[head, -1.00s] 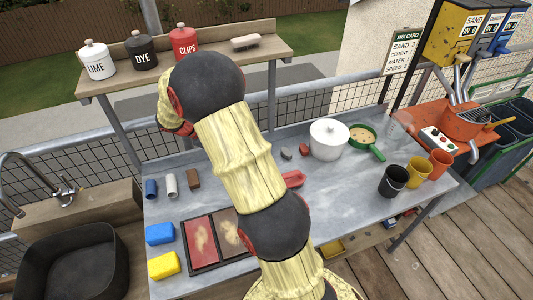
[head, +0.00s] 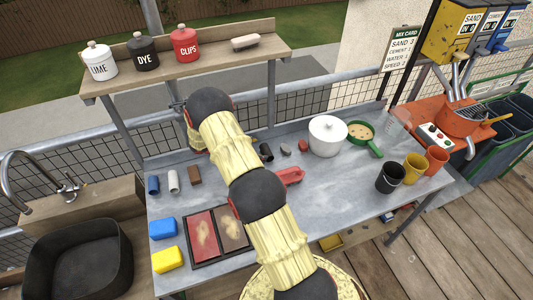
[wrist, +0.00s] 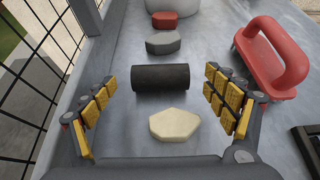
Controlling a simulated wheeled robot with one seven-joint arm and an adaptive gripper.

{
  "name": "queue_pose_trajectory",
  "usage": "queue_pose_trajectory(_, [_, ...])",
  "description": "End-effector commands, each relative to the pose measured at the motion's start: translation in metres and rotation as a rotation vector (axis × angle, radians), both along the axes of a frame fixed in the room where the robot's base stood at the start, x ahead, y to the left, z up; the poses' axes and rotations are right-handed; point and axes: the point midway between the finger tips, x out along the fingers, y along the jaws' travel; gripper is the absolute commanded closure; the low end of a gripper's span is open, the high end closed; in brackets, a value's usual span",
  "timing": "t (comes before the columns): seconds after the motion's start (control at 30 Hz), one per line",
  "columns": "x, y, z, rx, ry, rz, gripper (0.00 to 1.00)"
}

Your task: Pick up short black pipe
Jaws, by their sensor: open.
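The short black pipe (wrist: 160,78) lies on its side on the grey bench in the wrist view, lengthwise across the picture. It also shows in the head view (head: 266,152), just right of my arm. My gripper (wrist: 160,105) is open, with its yellow-padded fingers spread to the left and right. The pipe lies ahead of the fingertips, between their lines, and nothing is held. In the head view the gripper is mostly hidden behind my arm.
A cream stone (wrist: 175,124) lies between the fingers, nearer than the pipe. A grey stone (wrist: 163,43) and a red piece (wrist: 165,20) lie beyond it. A red-handled float (wrist: 272,55) stands at right. A wire mesh fence (wrist: 35,70) runs along the left.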

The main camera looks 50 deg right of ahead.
Motion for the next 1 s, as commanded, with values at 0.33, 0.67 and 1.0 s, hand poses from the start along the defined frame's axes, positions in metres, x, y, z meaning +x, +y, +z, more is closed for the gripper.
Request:
queue_pose_trajectory(0.33, [-0.019, -0.034, -0.021, 0.001, 0.000, -0.001, 0.14])
queue_pose_trajectory(0.67, [-0.020, -0.036, -0.021, 0.001, 0.000, 0.000, 0.19])
queue_pose_trajectory(1.0, [-0.020, -0.036, -0.021, 0.001, 0.000, 0.000, 0.39])
